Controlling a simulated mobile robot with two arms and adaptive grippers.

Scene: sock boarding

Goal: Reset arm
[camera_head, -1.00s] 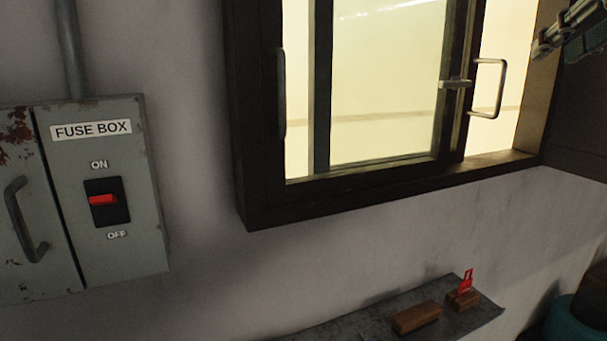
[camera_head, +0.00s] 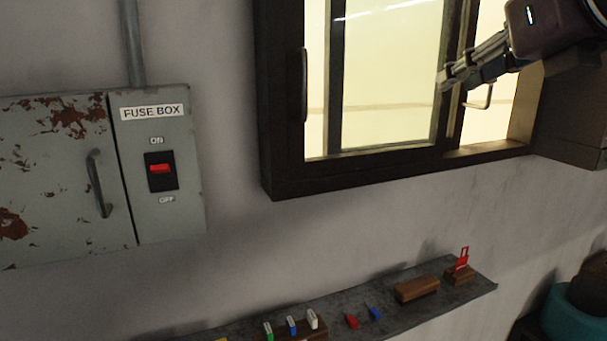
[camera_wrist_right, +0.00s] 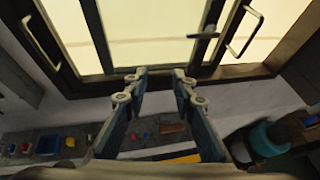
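My right gripper (camera_head: 446,84) reaches in from the upper right of the head view, in front of the lit window (camera_head: 390,100) and beside its right handle (camera_head: 480,98), which it partly hides. In the right wrist view my right gripper (camera_wrist_right: 158,76) has its two fingers spread apart with nothing between them. My left gripper is not in view.
A rusty grey fuse box (camera_head: 160,220) hangs on the left wall, its red switch (camera_head: 160,168) near ON. A dark shelf (camera_head: 395,318) below the window holds wooden blocks and small coloured pieces. A teal round object (camera_head: 572,312) stands at lower right.

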